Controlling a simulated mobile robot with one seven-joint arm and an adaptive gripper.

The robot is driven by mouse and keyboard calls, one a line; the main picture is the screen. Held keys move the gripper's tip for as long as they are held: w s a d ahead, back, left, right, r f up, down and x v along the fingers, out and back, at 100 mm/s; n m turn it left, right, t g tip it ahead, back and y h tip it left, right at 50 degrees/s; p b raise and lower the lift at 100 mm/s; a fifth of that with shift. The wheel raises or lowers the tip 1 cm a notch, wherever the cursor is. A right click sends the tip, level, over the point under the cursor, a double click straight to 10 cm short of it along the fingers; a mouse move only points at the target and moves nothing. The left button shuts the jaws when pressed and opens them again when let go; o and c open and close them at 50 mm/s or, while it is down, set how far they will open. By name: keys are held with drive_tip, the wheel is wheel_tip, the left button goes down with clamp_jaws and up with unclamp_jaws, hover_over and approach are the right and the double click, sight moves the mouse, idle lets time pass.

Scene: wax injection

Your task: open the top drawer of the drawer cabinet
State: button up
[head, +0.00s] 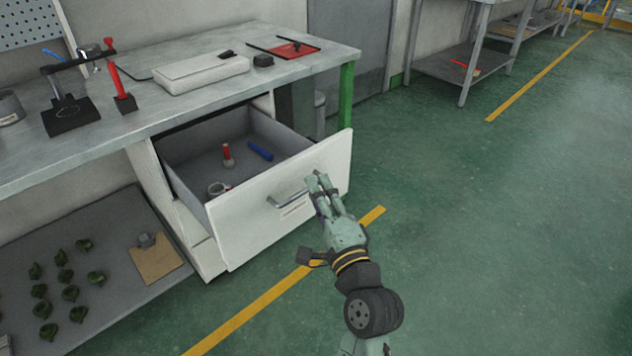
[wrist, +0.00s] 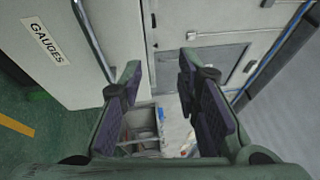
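The white drawer cabinet (head: 185,235) stands under the workbench. Its top drawer (head: 270,215) is pulled well out, and its grey inside shows. A bar handle (head: 288,198) sits on the drawer front. My gripper (head: 318,180) is at the drawer front, by the right end of the handle; the head view does not show whether they touch. In the wrist view my gripper (wrist: 160,68) has its two fingers apart, with nothing held between them. A white panel with a "GAUGES" label (wrist: 48,40) and a metal bar (wrist: 92,40) show at the left there.
In the drawer lie a red-topped piece (head: 227,153), a blue cylinder (head: 261,150) and a grey ring-like piece (head: 217,189). The bench top (head: 150,112) holds tools. A low shelf (head: 110,235) carries several green parts. The green floor (head: 480,230) at the right is clear.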

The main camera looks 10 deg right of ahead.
drive_tip(key=shift+s+f, duration=0.25)
drive_tip(key=shift+f, duration=0.35)
drive_tip(key=shift+s+f, duration=0.25)
drive_tip(key=shift+f, duration=0.4)
drive_tip(key=shift+s+f, duration=0.25)
drive_tip(key=shift+f, duration=0.35)
drive_tip(key=shift+r+p, duration=0.35)
drive_tip(key=shift+p, duration=0.15)
